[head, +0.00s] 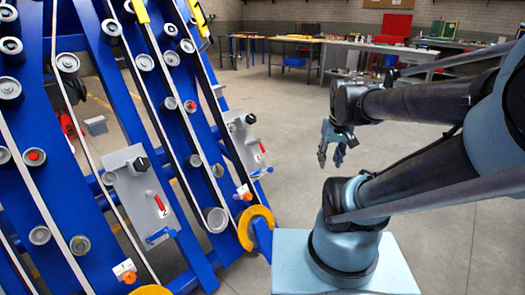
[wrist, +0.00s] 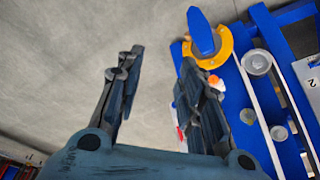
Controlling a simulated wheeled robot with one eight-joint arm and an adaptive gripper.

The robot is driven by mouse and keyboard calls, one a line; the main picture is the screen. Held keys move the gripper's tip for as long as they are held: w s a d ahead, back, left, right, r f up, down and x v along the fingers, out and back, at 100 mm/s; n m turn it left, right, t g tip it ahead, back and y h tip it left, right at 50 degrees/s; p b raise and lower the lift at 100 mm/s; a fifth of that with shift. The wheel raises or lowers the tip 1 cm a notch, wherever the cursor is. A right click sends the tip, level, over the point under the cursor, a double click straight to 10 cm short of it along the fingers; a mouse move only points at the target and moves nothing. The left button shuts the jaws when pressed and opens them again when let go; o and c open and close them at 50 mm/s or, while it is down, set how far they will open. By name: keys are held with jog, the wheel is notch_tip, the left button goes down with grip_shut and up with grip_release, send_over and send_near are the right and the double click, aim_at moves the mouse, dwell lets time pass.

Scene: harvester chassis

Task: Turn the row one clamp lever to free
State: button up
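Two grey plates with small red levers are on the blue chassis in the head view. The nearer plate (head: 130,185) has a red lever (head: 160,204) and what looks like a "2". The farther plate (head: 240,135) has a red lever (head: 262,146); its number is too small to read, and I take it as row one. My gripper (head: 335,148) is open and empty, to the right of that plate and apart from it. In the wrist view my gripper (wrist: 160,95) has its fingers wide apart over bare floor. A small red part (wrist: 180,133) shows beside the right finger, mostly hidden.
The blue chassis (head: 95,60) with rollers and belts fills the left. A yellow ring (head: 257,228) stands out at its lower end; it shows in the wrist view too (wrist: 226,50). Open floor (head: 300,110) lies around my gripper. Workbenches (head: 345,55) stand far back.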

jog(key=w+a+r+n, duration=0.1)
jog(key=w+a+r, duration=0.1)
jog(key=w, duration=0.4)
jog(key=w+a+r+n, duration=0.1)
jog(key=w+a, duration=0.1)
jog(key=w, duration=0.4)
jog(key=n+t+y, duration=0.1)
jog(key=n+y, duration=0.1)
jog(key=n, duration=0.3)
send_over(262, 148)
jog(key=s+d, duration=0.3)
jog(key=s, duration=0.2)
notch_tip(262, 148, down, 10)
jog(key=x, duration=1.7)
jog(key=shift+w, duration=0.4)
grip_shut()
